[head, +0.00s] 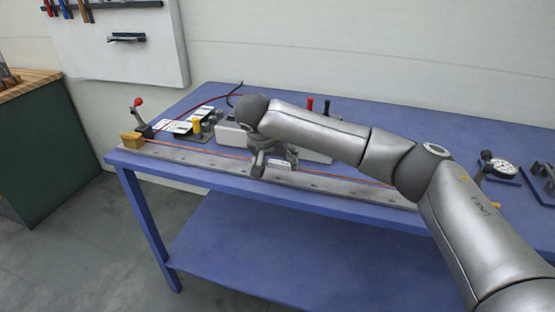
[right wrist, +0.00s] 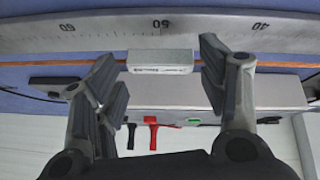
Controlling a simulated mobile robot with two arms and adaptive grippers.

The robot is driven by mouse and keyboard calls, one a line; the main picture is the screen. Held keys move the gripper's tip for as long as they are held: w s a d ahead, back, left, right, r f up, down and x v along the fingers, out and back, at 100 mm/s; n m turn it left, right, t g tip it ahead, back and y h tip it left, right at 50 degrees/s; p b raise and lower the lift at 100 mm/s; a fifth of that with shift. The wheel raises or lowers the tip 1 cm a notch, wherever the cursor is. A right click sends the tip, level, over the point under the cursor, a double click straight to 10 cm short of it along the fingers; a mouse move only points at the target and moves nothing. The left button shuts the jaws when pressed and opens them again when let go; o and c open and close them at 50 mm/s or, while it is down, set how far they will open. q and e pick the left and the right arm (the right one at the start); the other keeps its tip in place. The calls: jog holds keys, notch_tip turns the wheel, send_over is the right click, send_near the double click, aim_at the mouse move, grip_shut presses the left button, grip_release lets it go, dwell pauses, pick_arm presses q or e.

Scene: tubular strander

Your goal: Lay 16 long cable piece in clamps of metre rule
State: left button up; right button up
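The metre rule (head: 200,160) is a long grey bar along the front of the blue table. A thin orange cable piece (head: 215,153) runs lengthwise along it, from near a brass-coloured clamp block (head: 131,139) at the left end. My right gripper (head: 275,170) is over the middle of the rule. In the right wrist view the rule's scale (right wrist: 110,35) shows, and my right gripper (right wrist: 160,85) has its fingers wide apart. A small pale labelled block (right wrist: 160,62) appears between them. Whether the cable sits in the clamps is too small to tell. My left gripper is out of view.
A long light-grey box (head: 315,152) stands behind the rule. A red-knobbed device (head: 138,106) is at the left end. A dial gauge (head: 498,168) is at the right. Red and black handles (right wrist: 152,130) show beyond the box. The back of the table (head: 400,125) has free room.

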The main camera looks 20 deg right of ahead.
jog(key=shift+o, duration=0.8)
